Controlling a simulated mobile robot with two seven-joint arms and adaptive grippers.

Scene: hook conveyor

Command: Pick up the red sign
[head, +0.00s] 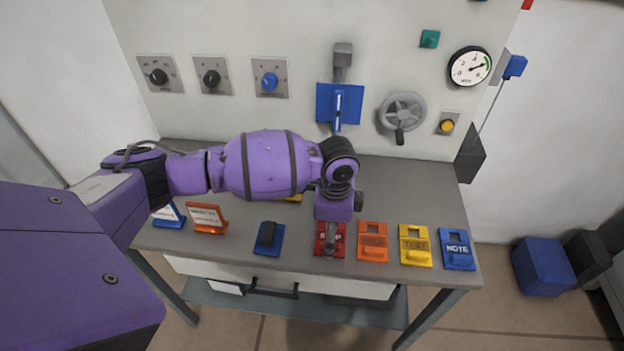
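The red sign (323,251) lies near the front edge of the grey table (190,256), in a row with other coloured signs. White lettering on it is partly hidden by my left gripper (331,240). My purple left arm comes in from the left and bends down, with the gripper's fingers pointing down over the middle of the red sign. The fingers are small and overlap the sign's handle area, so I cannot tell whether they touch or grip it. My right gripper is not in view.
Right of the red sign lie an orange sign (372,242), a yellow sign (415,246) and a blue NOTE sign (457,250). A blue piece with a black top (269,238) lies to its left. A standing orange sign (206,218) is further left. The panel behind carries knobs, a lever and a handwheel (403,112).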

